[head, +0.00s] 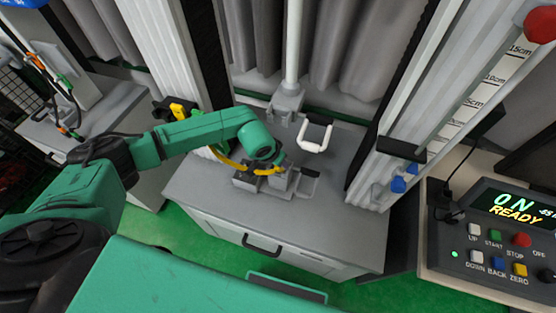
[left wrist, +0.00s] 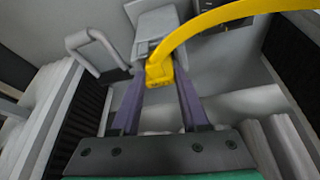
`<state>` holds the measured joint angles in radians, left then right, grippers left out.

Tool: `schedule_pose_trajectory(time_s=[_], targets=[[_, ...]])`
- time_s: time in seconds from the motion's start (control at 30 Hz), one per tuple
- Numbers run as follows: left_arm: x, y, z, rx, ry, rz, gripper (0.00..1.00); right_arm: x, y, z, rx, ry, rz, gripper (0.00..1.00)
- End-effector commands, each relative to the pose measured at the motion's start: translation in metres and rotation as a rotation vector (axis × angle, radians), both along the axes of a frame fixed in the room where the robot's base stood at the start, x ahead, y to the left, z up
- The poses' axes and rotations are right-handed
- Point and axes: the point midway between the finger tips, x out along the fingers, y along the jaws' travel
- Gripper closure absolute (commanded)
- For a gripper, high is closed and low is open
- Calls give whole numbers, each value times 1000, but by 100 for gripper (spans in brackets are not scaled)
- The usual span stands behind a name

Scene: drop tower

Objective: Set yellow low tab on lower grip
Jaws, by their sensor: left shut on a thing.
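A curved yellow strap (head: 262,170) ends in a yellow tab (left wrist: 159,74). In the left wrist view, my left gripper (left wrist: 160,88) is shut on the tab, with a purple finger on each side. A grey grip block (left wrist: 155,30) lies just beyond the tab; I cannot tell whether they touch. In the head view, my left gripper (head: 282,164) is low over the grey lower grip (head: 280,184) on the bench, and the arm's end partly hides it. The upper grip (head: 287,101) hangs from a vertical rod above. My right gripper is not in view.
A white U-shaped handle (head: 314,147) stands right of my gripper and shows in the left wrist view (left wrist: 98,52). A grey bench (head: 225,205) has bare room in front. Tall white columns flank it. A control box (head: 490,240) reading READY is at right.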

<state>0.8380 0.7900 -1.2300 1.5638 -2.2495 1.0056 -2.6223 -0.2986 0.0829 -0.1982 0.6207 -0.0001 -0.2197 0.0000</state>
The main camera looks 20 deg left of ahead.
Motion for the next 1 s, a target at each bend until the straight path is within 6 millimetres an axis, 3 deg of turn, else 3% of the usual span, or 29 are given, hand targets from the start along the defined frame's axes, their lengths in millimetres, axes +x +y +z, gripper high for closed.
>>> schedule_pose_trajectory(time_s=[0.07,0.1,0.17,0.6,0.73,1.0], targets=[[0,0,-4,0,0,0,100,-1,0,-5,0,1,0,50],[0,0,-3,0,1,0,44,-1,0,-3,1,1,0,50],[0,0,-2,0,1,0,25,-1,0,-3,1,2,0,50],[-2,1,6,1,-1,0,25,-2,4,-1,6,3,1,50],[-11,5,28,0,-4,-1,25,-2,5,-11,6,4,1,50],[-36,13,90,1,-4,0,25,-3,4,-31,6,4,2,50]])
